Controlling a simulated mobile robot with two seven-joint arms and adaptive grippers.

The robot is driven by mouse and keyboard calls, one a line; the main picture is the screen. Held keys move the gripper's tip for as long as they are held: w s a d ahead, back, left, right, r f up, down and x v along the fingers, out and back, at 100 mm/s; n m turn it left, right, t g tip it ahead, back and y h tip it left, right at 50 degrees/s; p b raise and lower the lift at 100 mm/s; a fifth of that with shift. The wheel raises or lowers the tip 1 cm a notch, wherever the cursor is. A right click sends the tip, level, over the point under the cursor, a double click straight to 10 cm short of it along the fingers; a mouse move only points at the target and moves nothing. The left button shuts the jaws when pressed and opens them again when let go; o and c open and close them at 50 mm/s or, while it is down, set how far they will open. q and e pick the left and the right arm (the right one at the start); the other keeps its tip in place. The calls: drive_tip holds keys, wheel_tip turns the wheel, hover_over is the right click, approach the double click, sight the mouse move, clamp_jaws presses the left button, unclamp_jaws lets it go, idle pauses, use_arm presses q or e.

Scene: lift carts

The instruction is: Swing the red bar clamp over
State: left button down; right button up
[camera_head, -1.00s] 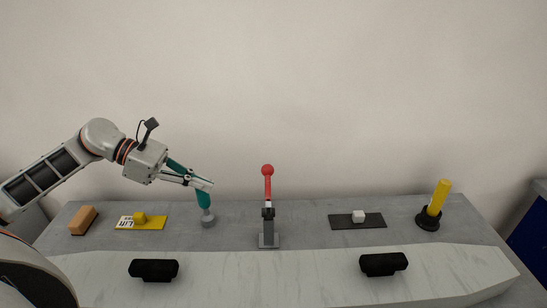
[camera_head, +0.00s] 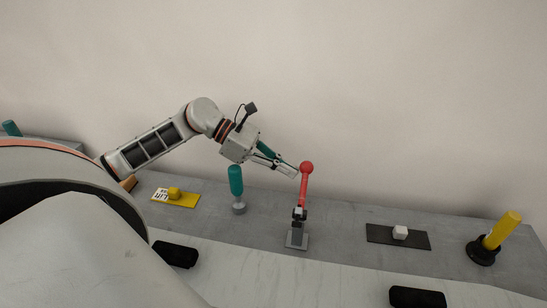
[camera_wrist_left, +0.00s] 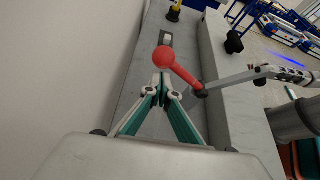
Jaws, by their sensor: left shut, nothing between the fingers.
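The red bar clamp (camera_head: 304,190) stands on a grey base (camera_head: 297,238) on the bench. Its red bar is nearly upright, with a red ball on top. The ball and bar also show in the left wrist view (camera_wrist_left: 166,60), just ahead of the fingertips. My left gripper (camera_head: 295,174) is shut and empty. Its tips are at the left side of the bar, just below the ball. I cannot tell whether they touch it. My right gripper does not show.
Left of the clamp are a teal-handled piece (camera_head: 237,182) and a yellow plate (camera_head: 176,200) with a yellow block. To the right are a dark plate (camera_head: 412,242) with a white block and a yellow handle (camera_head: 502,230) on a black base. Black grips (camera_head: 175,254) lie in front.

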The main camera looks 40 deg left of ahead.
use_arm(q)
drive_tip(key=shift+x, duration=1)
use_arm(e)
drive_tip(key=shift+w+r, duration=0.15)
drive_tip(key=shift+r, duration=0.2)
use_arm(q)
drive_tip(key=shift+a, duration=0.1)
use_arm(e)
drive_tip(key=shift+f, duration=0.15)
